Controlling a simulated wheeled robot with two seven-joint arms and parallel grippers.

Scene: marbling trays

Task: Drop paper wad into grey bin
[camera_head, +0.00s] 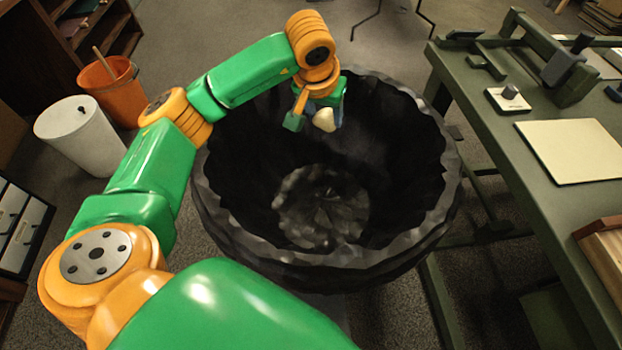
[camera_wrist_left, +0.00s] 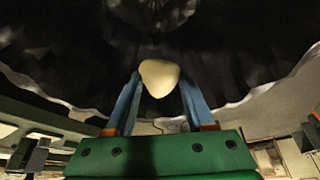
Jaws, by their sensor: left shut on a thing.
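A cream paper wad (camera_head: 325,120) is held in my left gripper (camera_head: 319,116), over the wide dark grey bin (camera_head: 432,225) with a rough, faceted rim. The wad appears inside the bin's outline, toward its far side. In the left wrist view, the wad (camera_wrist_left: 159,76) sits between the two blue fingers of the left gripper (camera_wrist_left: 160,86), which are shut on it. The dark bin wall (camera_wrist_left: 235,60) fills the upper part behind it. Its height above the bin floor is hard to tell. My right gripper is not in view.
A green workbench (camera_head: 505,145) with a cream board (camera_head: 570,151) and tools stands at the right. A white bin (camera_head: 85,140) and an orange bin (camera_head: 118,92) stand at the left. A drawer unit (camera_head: 20,230) is at the left edge.

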